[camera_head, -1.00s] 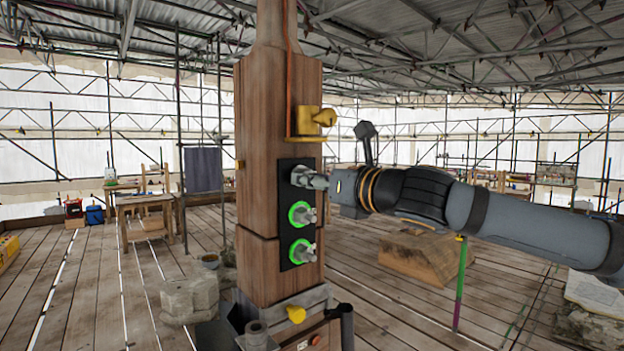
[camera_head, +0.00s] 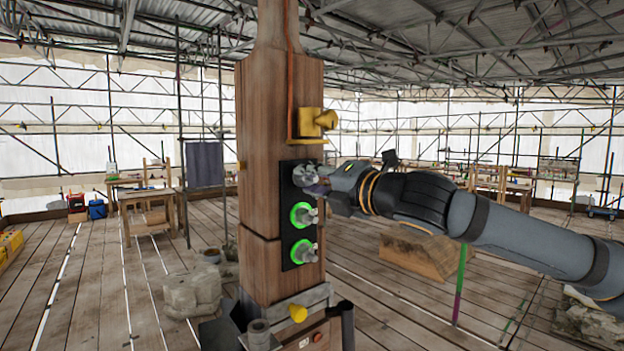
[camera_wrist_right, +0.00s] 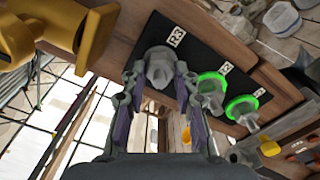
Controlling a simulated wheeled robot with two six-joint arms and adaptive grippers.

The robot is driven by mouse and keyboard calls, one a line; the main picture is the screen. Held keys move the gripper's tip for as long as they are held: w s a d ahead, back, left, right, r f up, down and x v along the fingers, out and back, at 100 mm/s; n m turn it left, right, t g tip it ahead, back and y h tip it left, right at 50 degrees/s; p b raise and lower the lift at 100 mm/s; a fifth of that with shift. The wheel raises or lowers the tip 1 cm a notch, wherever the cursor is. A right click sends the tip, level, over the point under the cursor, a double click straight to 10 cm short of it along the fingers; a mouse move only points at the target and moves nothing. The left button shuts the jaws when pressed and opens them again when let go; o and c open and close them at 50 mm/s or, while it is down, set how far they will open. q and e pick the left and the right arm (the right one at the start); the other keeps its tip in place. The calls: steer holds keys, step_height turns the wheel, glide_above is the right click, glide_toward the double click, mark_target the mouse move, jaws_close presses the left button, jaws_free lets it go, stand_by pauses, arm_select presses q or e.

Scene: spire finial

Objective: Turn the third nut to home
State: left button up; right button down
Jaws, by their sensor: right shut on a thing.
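The black plate (camera_head: 287,228) on the wooden post carries three grey nuts in a vertical row. The top nut (camera_wrist_right: 160,68) sits beside the label R3 (camera_wrist_right: 176,38) in the wrist view, and no green ring shows around it. My right gripper (camera_wrist_right: 158,80) is shut on this top nut, one finger on each side. In the head view the right gripper (camera_head: 318,182) reaches it from the right and partly hides it. The middle nut (camera_head: 308,216) and the bottom nut (camera_head: 306,254) each have a lit green ring. My left gripper is not in view.
A yellow fitting (camera_head: 312,124) sticks out of the wooden post (camera_head: 258,150) just above the plate. A yellow knob (camera_head: 298,313) is low on the post's base. A timber block (camera_head: 425,256) lies on the floor behind my right arm.

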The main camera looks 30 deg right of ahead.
steer(key=m, duration=0.5)
steer(key=shift+a+m+p, duration=0.1)
steer(key=shift+m+p, duration=0.2)
steer(key=m, duration=0.4)
steer(key=shift+r, duration=0.1)
steer(key=m, duration=0.9)
steer(key=shift+m, duration=0.3)
steer(key=c, duration=1)
jaws_free()
steer(key=shift+d+r, duration=0.1)
steer(key=shift+d, duration=0.1)
steer(key=shift+r, duration=0.1)
